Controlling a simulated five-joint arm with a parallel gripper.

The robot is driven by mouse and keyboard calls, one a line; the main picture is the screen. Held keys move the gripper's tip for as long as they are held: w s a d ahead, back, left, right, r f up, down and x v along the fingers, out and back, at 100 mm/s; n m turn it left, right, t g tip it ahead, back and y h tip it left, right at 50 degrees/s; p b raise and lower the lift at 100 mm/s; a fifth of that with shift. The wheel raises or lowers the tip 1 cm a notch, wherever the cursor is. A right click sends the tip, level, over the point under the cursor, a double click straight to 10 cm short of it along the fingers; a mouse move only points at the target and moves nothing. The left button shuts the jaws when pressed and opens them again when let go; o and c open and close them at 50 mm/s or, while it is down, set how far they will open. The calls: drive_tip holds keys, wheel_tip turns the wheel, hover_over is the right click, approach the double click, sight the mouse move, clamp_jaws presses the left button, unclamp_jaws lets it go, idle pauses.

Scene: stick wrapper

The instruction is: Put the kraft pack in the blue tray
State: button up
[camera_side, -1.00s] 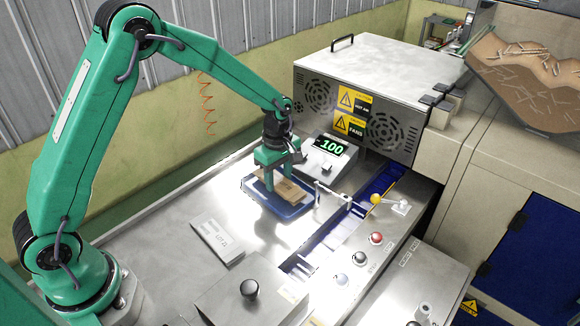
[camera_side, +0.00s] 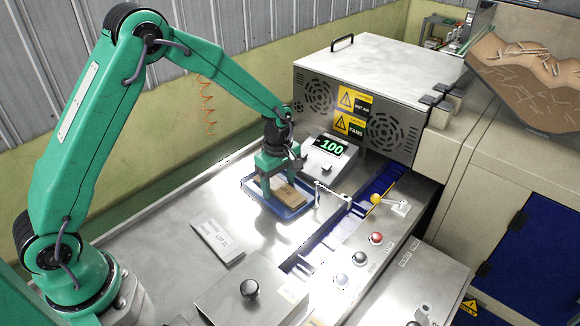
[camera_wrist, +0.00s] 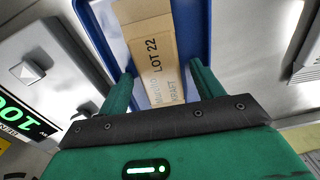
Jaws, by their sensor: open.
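The kraft pack (camera_side: 295,194) is a flat tan packet lying in the blue tray (camera_side: 310,205). In the wrist view the pack (camera_wrist: 147,50) reads "LOT 22" and "KRAFT", and the tray's blue wall (camera_wrist: 199,40) runs beside it. My green gripper (camera_side: 277,188) is down over the tray, with its fingers open. In the wrist view the open gripper (camera_wrist: 163,84) has one finger on each side of the pack's near end. Whether the fingers touch the pack or the tray floor cannot be told.
A display reading 100 (camera_side: 331,146) stands just behind the tray. A blue conveyor channel (camera_side: 320,237) and a yellow-knobbed lever (camera_side: 376,199) lie to the right. Bare steel surrounds the tray's left and front.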

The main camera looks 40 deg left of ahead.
sight(278, 186)
wheel_tip(278, 186, up, 12)
drive_tip(key=shift+r, duration=0.2)
idle(0.6)
idle(0.5)
drive_tip(key=s+a+r+m+t, duration=0.3)
drive_tip(key=s+r+m, duration=0.5)
drive_tip(key=s+r, duration=0.3)
drive_tip(key=s+a+m+t, duration=0.1)
drive_tip(key=s+m+t, duration=0.1)
drive_tip(key=s+m, duration=0.7)
drive_tip(key=s, duration=0.5)
drive_tip(key=shift+s+r+t, duration=0.15)
drive_tip(key=shift+r+t, duration=0.15)
